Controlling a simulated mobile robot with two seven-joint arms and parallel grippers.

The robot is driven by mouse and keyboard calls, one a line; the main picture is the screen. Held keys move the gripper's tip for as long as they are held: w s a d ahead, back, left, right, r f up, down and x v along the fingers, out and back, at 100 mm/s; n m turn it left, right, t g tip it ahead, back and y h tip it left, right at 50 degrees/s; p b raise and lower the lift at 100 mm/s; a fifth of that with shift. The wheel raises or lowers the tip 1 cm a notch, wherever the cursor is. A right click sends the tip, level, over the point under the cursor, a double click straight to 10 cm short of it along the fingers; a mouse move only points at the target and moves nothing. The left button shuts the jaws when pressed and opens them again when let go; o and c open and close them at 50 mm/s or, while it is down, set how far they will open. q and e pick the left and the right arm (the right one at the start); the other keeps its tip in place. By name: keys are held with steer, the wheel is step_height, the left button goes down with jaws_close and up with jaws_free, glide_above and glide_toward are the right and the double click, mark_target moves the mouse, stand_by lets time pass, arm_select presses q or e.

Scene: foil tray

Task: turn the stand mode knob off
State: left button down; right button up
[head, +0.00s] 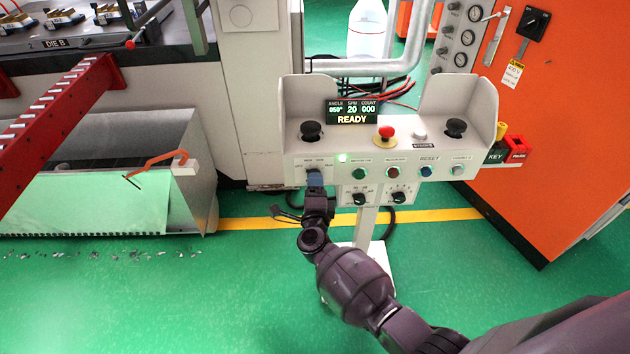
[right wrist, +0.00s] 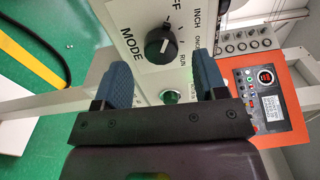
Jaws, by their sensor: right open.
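The operator stand (head: 290,140) is a white two-hand console on a post in the middle of the head view, with a lit READY display. Its mode knob (right wrist: 160,47) is round and black with a pale pointer mark, on the white panel among the MODE, INCH, ONCE and RUN labels. I cannot read the pointer's direction surely. My right gripper (right wrist: 162,70) is open, its blue-padded fingers spread to either side of the knob with gaps showing. In the head view the right gripper (head: 315,182) is at the panel's left end and largely covers the knob. My left gripper is out of view.
Two more selector knobs (head: 359,199) sit lower right. A red mushroom button (head: 386,132) is on top. An orange cabinet (head: 560,120) stands right, a red rail (head: 60,115) left.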

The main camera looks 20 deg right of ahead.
steer(key=v, duration=0.7)
steer(key=shift+s+p, duration=0.2)
steer(key=shift+p, duration=0.15)
steer(key=shift+a, duration=0.1)
steer(key=w+a+r+n+t+y, duration=0.1)
steer(key=a+r+n+t+y, duration=0.1)
steer(key=a+r+n+y, duration=0.6)
steer(key=s+d+f+n+g, duration=0.2)
steer(key=s+d+f+n, duration=0.2)
steer(key=s, duration=0.5)
steer(key=s+d+f+n+g+h, duration=0.1)
steer(key=s+d+f+n+g, duration=0.2)
steer(key=s+d+n, duration=0.3)
steer(key=s+d+f+n+g+h, duration=0.1)
steer(key=s+d+f+n+g, duration=0.2)
steer(key=s, duration=1.1)
steer(key=d+f+n, duration=0.2)
steer(key=d, duration=0.3)
steer(key=shift+d, duration=0.2)
